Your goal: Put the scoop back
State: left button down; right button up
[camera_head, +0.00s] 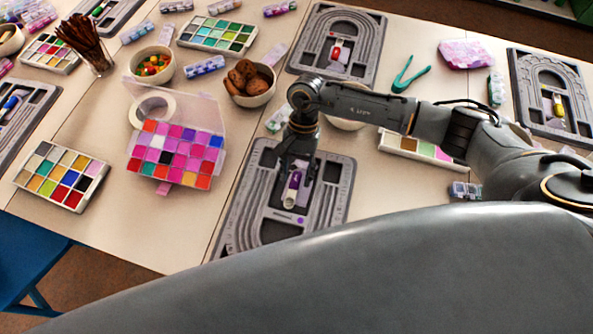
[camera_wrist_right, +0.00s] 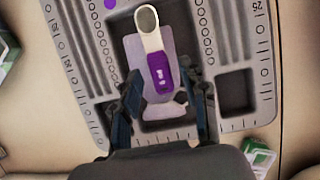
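The scoop has a purple handle and a pale shaft ending in a round grey bowl. It lies at the middle of the near grey bead board (camera_head: 335,190); it shows in the head view as the scoop (camera_head: 292,188) and in the right wrist view (camera_wrist_right: 160,72). My right gripper (camera_head: 297,172) is over the board, fingers apart. In the right wrist view its fingers (camera_wrist_right: 160,82) stand on either side of the handle, with gaps between. Whether the scoop rests flat is hard to tell. My left gripper is not in view.
A bead box (camera_head: 176,150) with a raised clear lid stands left of the board. A bowl of brown pieces (camera_head: 250,84) and another grey board (camera_head: 340,40) are behind. A palette (camera_head: 420,150) lies to the right. Bare table shows left of the board.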

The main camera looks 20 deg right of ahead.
jog(key=shift+r+p, duration=0.35)
jog(key=shift+p, duration=0.1)
jog(key=shift+r+p, duration=0.4)
jog(key=shift+p, duration=0.1)
jog(key=b+v, duration=0.3)
jog(key=v, duration=0.8)
jog(key=shift+w+r, duration=0.15)
jog(key=shift+r, duration=0.2)
